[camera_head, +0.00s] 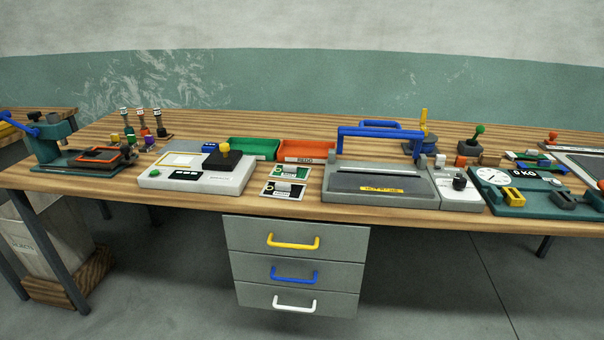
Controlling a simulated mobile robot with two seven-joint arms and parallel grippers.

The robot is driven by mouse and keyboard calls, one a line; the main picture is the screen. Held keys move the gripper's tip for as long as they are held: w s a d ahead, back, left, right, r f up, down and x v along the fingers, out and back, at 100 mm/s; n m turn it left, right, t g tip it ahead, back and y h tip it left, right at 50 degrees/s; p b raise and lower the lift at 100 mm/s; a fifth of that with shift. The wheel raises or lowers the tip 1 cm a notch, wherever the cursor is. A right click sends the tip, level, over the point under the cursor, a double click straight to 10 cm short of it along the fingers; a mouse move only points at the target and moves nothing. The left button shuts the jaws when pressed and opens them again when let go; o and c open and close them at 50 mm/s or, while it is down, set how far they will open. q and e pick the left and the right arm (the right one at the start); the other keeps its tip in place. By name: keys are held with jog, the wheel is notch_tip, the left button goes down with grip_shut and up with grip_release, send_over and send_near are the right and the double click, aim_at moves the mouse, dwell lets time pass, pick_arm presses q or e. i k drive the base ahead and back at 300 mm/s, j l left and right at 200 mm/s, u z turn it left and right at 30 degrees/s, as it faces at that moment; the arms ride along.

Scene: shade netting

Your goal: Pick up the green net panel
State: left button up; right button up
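I cannot clearly make out a green net panel on the wooden workbench (120,190). Green things on it include a shallow green tray (255,148) at the back, beside an orange tray (308,150) with a label on its front. Small flat coloured pieces, some green, lie in a pile (538,162) at the right; they are too small to tell apart. Neither of my grippers shows in this view.
A grey machine with a blue handle (380,131) stands at centre right, beside a dial scale (530,190). A white control box (197,175) and a teal press (50,140) stand at left. A grey drawer unit (295,262) hangs below the bench.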

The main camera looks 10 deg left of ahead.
aim_at(291, 172)
jog(key=z, duration=0.6)
jog(key=j+z, duration=0.35)
jog(key=i+j+z, duration=0.1)
jog(key=j+z, duration=0.55)
jog(key=j, duration=0.5)
jog(key=k, duration=0.05)
